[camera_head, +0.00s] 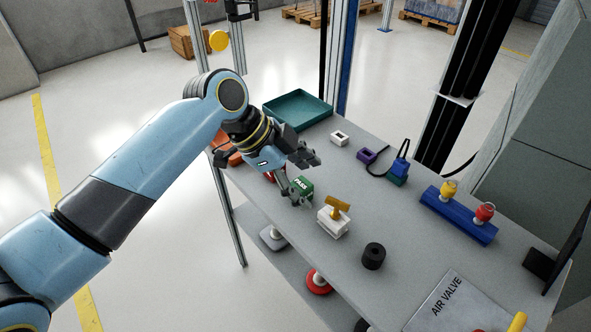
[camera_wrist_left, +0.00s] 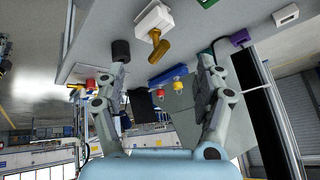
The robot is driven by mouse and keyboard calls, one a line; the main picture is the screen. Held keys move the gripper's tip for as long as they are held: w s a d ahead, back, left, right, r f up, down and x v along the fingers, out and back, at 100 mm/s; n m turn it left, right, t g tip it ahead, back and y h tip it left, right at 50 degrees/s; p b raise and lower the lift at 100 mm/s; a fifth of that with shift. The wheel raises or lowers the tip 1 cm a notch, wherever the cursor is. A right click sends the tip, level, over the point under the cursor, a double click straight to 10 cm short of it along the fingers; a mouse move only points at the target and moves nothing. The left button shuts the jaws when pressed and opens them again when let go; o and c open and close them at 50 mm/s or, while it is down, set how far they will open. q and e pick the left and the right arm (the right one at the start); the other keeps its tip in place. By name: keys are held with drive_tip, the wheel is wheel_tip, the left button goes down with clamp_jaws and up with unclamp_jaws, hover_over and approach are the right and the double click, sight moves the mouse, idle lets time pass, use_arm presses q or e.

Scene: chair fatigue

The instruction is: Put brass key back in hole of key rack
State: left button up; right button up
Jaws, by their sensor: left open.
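A brass-coloured key-like piece (camera_head: 338,206) rises from a white block (camera_head: 333,226) on the grey table. The piece leans, and how deep it sits is hidden. Both also show in the left wrist view, the brass piece (camera_wrist_left: 158,50) and the white block (camera_wrist_left: 154,19). A small white block with a dark hole (camera_head: 339,138) stands farther back; I cannot tell which block is the key rack. My left gripper (camera_head: 309,178) is open and empty, above the table behind the brass piece and apart from it. Its spread fingers show in the left wrist view (camera_wrist_left: 163,70). My right gripper is not in view.
A green block (camera_head: 302,186) is close to my left fingers. A black cylinder (camera_head: 373,256), a purple block (camera_head: 367,156) and a blue bar (camera_head: 458,216) with yellow and red knobs stand around. A teal tray (camera_head: 298,108) is at the back. The table's middle right is clear.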

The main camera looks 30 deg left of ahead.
use_arm(q)
drive_tip(key=v, duration=0.3)
idle(0.5)
